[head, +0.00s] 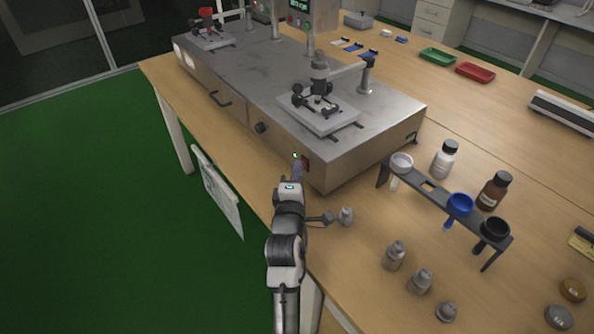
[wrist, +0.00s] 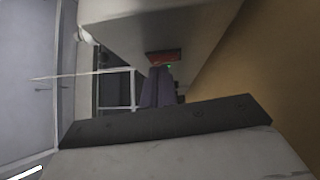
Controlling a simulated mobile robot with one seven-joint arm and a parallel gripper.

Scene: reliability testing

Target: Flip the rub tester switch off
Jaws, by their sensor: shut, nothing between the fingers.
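The rub tester (head: 240,75) is a long grey metal box on the wooden table. Its switch (head: 305,164) is a small red and dark part low on the front face near the right corner, with a small green light beside it. In the wrist view the red switch (wrist: 164,57) sits just beyond my fingertips, with a green glint at its lower edge. My gripper (head: 297,170) is shut and empty, its purple-grey fingers pointing at the switch. The fingers also show in the wrist view (wrist: 158,84). They partly cover the switch, and I cannot tell whether they touch it.
A dark rack (head: 430,187) with cups stands right of the tester, near a white bottle (head: 444,159) and a brown bottle (head: 494,191). Green floor lies left of the table.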

